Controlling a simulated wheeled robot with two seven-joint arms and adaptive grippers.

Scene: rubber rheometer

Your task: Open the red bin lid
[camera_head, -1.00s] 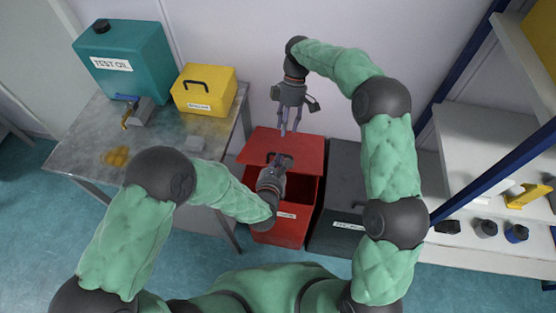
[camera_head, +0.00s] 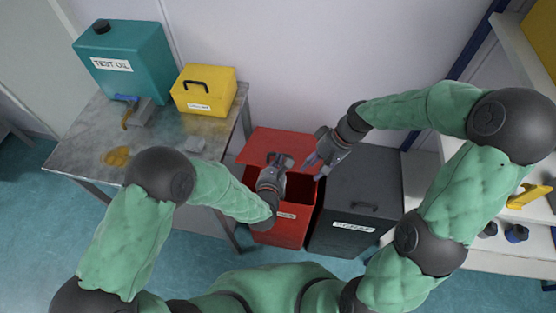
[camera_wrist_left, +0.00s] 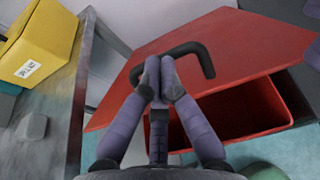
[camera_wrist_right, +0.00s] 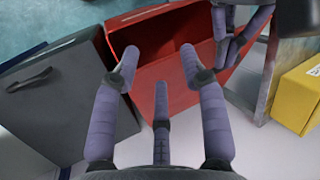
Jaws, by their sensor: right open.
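The red bin (camera_head: 280,231) stands on the floor with its red lid (camera_head: 262,143) tilted up at the back; its dark interior shows. My left gripper (camera_head: 283,161) is at the lid's front edge; in the left wrist view its fingers (camera_wrist_left: 160,78) are closed around the lid's black handle (camera_wrist_left: 201,55). My right gripper (camera_head: 314,170) is open and empty beside the right end of the lid. In the right wrist view its spread fingers (camera_wrist_right: 160,66) are in front of the red lid (camera_wrist_right: 180,83); contact cannot be told.
A dark grey bin (camera_head: 345,210) with a closed lid stands right of the red one. A metal table (camera_head: 75,150) on the left holds a teal oil can (camera_head: 125,60) and a yellow box (camera_head: 205,90). White shelving stands at the right, behind my right arm.

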